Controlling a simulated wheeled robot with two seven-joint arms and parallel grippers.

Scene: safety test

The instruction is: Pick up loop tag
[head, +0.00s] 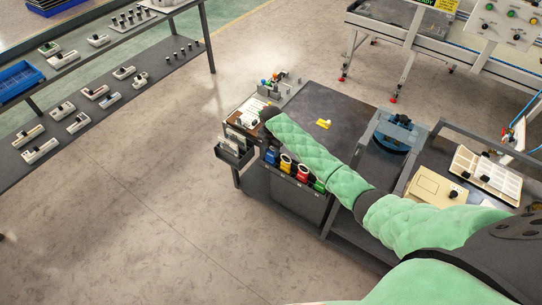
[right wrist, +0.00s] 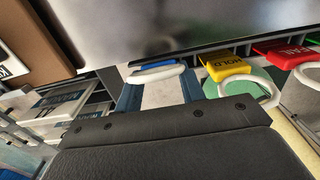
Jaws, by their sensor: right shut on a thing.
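In the right wrist view a blue loop tag (right wrist: 155,65) with a white ring lies at the tips of my right gripper (right wrist: 158,86). The jaws are shut on it; the contact at the ring is partly hidden. To its right are a yellow tag marked HOLD (right wrist: 228,65) and a red tag (right wrist: 280,52), each with a white ring. In the head view the blue tag (head: 270,157), yellow tag (head: 286,163) and red tag (head: 302,173) sit along the cart's front edge. My right arm reaches over the cart, and its gripper is mostly hidden there. My left gripper is not seen.
The dark cart top (head: 340,110) holds a small yellow object (head: 323,123). A grey bin (head: 235,150) hangs at the cart's left end. A blue device (head: 395,133) stands to the right. A long rack (head: 100,85) stands at left; open floor lies between.

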